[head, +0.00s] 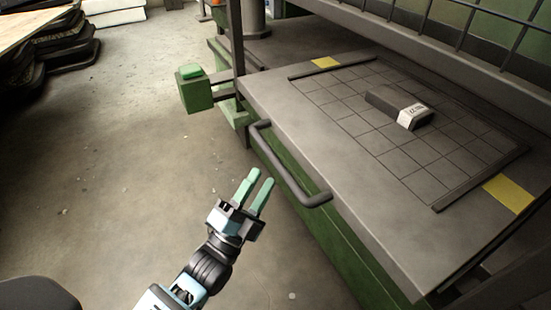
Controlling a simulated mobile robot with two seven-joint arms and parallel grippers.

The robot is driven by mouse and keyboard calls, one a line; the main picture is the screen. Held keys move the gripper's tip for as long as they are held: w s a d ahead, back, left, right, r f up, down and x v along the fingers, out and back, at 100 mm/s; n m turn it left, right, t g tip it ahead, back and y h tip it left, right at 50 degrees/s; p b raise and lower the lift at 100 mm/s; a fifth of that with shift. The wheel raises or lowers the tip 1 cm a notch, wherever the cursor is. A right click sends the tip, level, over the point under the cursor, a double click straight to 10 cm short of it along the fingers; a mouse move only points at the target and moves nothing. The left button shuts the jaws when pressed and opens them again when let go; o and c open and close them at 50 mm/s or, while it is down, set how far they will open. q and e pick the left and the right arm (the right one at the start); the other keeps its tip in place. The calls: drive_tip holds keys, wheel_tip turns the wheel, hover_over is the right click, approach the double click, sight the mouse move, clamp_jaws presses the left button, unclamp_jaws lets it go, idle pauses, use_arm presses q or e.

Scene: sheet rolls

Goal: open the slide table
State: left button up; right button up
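The slide table (270,100) is a grey slab on a green machine base, filling the right half of the head view. A dark bar handle (287,168) sticks out from its left edge. My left gripper (260,182) has two green fingers with a gap between them. It is open and empty, just left of the handle and apart from it in the picture; the exact depth gap is hard to judge. My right gripper is not in view.
A dark block with a white label (410,117) lies on the slide table's grid. A green box on an arm (195,95) juts out at the table's far left corner. A wire guard (460,25) stands behind.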

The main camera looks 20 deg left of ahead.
sight(274, 161)
use_arm(q)
drive_tip(key=shift+b+x, duration=0.8)
drive_tip(key=shift+x, duration=2.3)
clamp_jaws()
